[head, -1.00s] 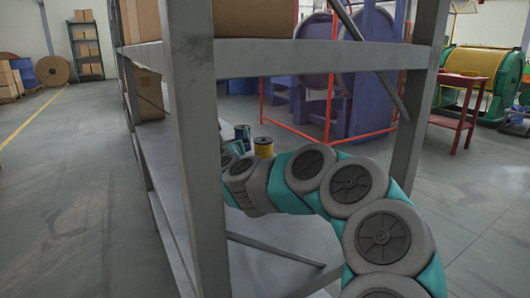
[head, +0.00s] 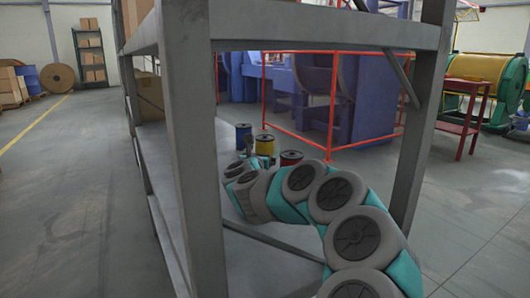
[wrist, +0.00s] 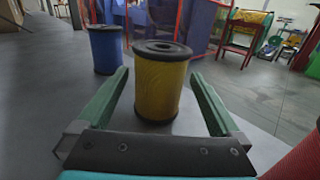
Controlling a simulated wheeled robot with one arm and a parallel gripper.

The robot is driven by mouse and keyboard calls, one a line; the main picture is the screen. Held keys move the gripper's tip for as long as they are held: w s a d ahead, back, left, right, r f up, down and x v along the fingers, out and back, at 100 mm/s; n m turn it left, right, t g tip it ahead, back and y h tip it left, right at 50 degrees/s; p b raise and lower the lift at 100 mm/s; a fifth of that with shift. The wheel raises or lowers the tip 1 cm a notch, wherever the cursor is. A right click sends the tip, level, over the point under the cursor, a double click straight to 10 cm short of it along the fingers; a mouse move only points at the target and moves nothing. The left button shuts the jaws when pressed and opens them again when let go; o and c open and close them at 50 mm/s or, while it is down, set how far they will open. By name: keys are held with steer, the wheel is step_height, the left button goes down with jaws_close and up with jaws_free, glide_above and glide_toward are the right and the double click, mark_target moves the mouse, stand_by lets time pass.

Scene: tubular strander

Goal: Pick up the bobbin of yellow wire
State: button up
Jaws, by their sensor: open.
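The bobbin of yellow wire (wrist: 160,85) has black end flanges and stands upright on the grey shelf. In the wrist view it is between the two green fingers of my gripper (wrist: 160,85), with a gap on each side. My gripper is open and holds nothing. In the head view the yellow bobbin (head: 265,145) shows just beyond the end of my arm, its lower part partly hidden. My gripper (head: 245,152) is small and mostly hidden there by my own arm.
A blue bobbin (wrist: 106,50) stands behind and left of the yellow one. A red bobbin (head: 291,158) stands to its right in the head view. The rack's grey front post (head: 195,160) and upper shelf beam (head: 320,30) frame my arm. Cardboard boxes (head: 149,95) stand at the left.

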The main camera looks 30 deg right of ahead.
steer(key=shift+x, duration=2.75)
steer(key=c, duration=1.5)
steer(key=shift+c, duration=0.3)
steer(key=shift+r+p, duration=0.15)
steer(key=shift+p, duration=0.15)
